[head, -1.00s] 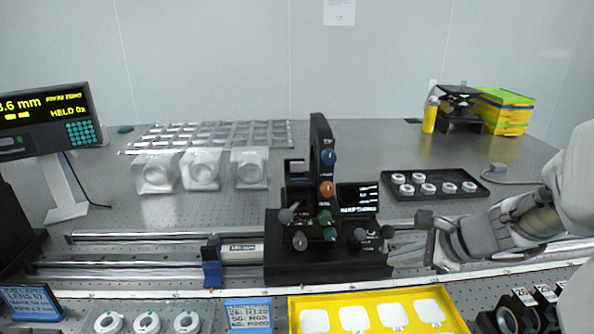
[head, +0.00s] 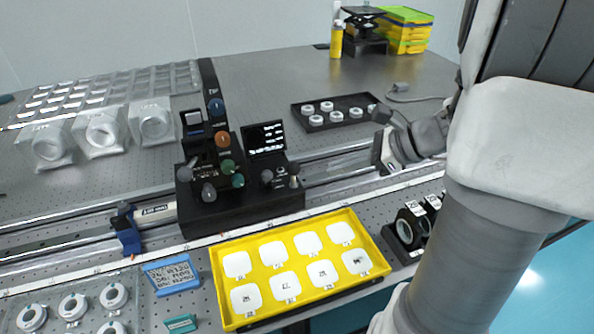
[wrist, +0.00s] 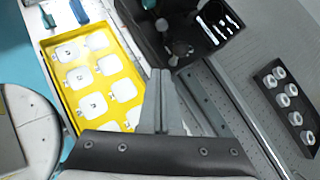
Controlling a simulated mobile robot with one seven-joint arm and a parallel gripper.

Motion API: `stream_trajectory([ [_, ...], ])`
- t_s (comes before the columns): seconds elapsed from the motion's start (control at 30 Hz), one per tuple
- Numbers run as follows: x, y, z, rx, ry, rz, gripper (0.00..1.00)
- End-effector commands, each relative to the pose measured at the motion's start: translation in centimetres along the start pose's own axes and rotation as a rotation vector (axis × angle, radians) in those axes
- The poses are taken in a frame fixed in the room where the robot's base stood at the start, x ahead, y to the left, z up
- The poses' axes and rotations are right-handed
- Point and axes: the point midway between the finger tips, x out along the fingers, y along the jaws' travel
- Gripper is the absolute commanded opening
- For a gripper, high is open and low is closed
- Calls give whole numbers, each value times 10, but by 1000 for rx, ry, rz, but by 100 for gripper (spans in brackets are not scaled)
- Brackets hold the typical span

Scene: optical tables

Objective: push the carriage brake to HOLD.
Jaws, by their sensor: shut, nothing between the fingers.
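The black carriage (head: 240,208) sits on the rail, with a dark upright column, coloured knobs and a small lit screen (head: 264,138). Grey knobs (head: 281,177) stand at its right end; I cannot tell which control is the brake, and no HOLD mark is readable. My gripper (head: 380,158) is to the right of the carriage, over the rail, apart from it. In the wrist view my gripper (wrist: 160,73) is shut and empty, its tips pointing toward the carriage (wrist: 143,28), whose base is partly cut off at the top edge.
A yellow tray (head: 216,275) with white pads lies in front of the carriage. A black tray (head: 298,112) of white rings lies behind the rail. A blue clamp (head: 127,236) stands on the rail at left. Black ring mounts (head: 405,232) stand at the right front.

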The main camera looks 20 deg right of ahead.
Motion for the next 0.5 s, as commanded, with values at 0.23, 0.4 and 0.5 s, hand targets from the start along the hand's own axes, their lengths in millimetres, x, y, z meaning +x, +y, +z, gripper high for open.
stream_trajectory([
  [0.23,37,1,-2,-2,-2,5,0],
  [0.4,74,2,-2,-1,0,5,0],
  [0.5,95,2,-2,-1,0,6,0],
])
